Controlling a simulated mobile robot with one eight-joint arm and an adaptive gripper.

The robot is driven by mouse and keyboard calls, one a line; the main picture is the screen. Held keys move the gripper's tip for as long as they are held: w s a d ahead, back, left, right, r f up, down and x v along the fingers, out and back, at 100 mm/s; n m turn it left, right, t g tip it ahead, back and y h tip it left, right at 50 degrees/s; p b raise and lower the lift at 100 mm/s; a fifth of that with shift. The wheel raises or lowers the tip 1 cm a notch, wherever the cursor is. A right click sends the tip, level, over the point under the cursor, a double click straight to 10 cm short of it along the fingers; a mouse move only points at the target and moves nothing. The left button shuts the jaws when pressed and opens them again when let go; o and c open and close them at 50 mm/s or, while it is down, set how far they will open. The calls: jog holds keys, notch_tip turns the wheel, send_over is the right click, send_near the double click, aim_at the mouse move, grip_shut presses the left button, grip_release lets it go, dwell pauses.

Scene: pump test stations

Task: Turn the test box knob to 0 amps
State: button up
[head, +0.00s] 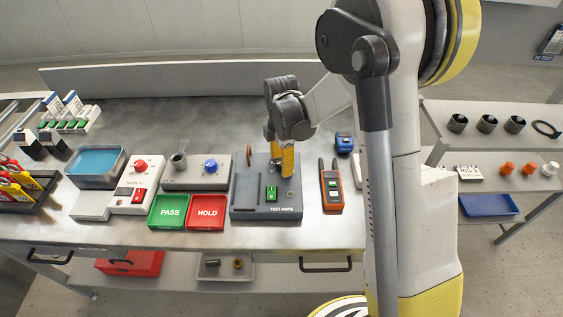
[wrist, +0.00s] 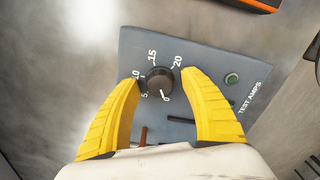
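The test box (head: 252,212), a dark blue-grey unit marked TEST AMPS, stands on the bench below my gripper (head: 281,172). In the wrist view, the box panel (wrist: 135,45) carries a round black knob (wrist: 158,80) with a printed scale from 0 to 20. A white pointer mark on the knob's lower edge appears to face close to the 0. My gripper's yellow fingers (wrist: 161,80) are open on either side of the knob, with gaps showing between tips and knob. In the head view my gripper hides the knob.
Green PASS (head: 169,212) and red HOLD (head: 207,212) trays stand left of the box. An orange-and-black clamp meter (head: 332,190) lies close on its right. A unit with a blue knob (head: 210,166) stands to the left.

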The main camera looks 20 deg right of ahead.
notch_tip(320, 180, up, 12)
dwell(0.7)
jog(key=s+r+m+t, duration=0.3)
jog(key=s+m, duration=0.6)
jog(key=s, duration=0.1)
jog(key=s+r+m+t, duration=0.4)
jog(key=s+m, duration=0.6)
dwell(0.4)
